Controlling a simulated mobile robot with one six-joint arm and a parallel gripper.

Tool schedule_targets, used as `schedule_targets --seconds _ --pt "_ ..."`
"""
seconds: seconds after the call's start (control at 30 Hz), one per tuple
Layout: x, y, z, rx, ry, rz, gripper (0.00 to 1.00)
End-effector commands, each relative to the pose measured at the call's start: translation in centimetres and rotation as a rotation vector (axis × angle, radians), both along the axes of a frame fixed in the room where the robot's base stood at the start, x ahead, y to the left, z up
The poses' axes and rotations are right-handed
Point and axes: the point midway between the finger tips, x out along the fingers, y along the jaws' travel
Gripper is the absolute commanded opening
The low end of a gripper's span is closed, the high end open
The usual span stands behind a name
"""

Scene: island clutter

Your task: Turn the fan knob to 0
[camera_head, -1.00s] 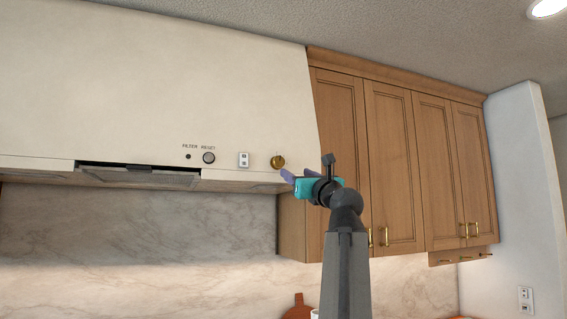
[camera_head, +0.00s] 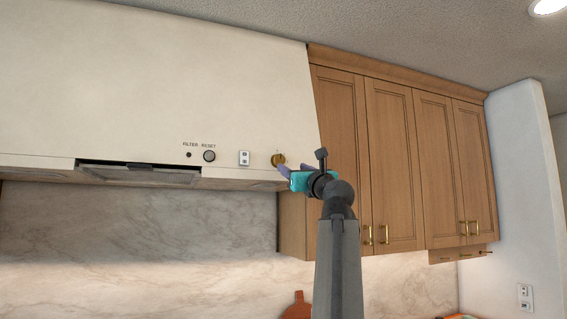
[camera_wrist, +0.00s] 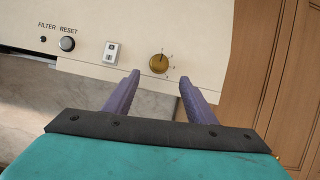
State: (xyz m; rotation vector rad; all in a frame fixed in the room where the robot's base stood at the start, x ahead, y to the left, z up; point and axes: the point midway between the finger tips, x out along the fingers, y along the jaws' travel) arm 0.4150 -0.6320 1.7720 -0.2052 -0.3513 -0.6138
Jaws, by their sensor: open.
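The fan knob (camera_head: 278,160) is a round brass dial on the lower right front of the white range hood (camera_head: 180,90). In the wrist view the knob (camera_wrist: 158,64) has a dark pointer line and small marks around its right side, too small to read. My gripper (camera_wrist: 158,80) is open, with its two purple fingers spread below the knob in that view. The knob lies just past the fingertips, in line with the gap between them, and it appears apart from them. In the head view my gripper (camera_head: 283,172) is at the knob's lower right, one finger overlapping its edge.
A white switch plate (camera_wrist: 111,52) and a round reset button (camera_wrist: 68,43) sit left of the knob. Wooden cabinets (camera_head: 390,150) stand close on the right. A filter slot (camera_head: 140,172) lies under the hood's front.

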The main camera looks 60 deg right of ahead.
Motion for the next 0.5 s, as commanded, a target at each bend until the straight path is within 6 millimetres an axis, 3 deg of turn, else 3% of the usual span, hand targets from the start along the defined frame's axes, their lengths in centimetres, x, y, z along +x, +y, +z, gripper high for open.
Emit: schedule_targets --seconds 0.5 --pt "5.6 -3.8 3.1 0.0 0.0 0.002 0.51"
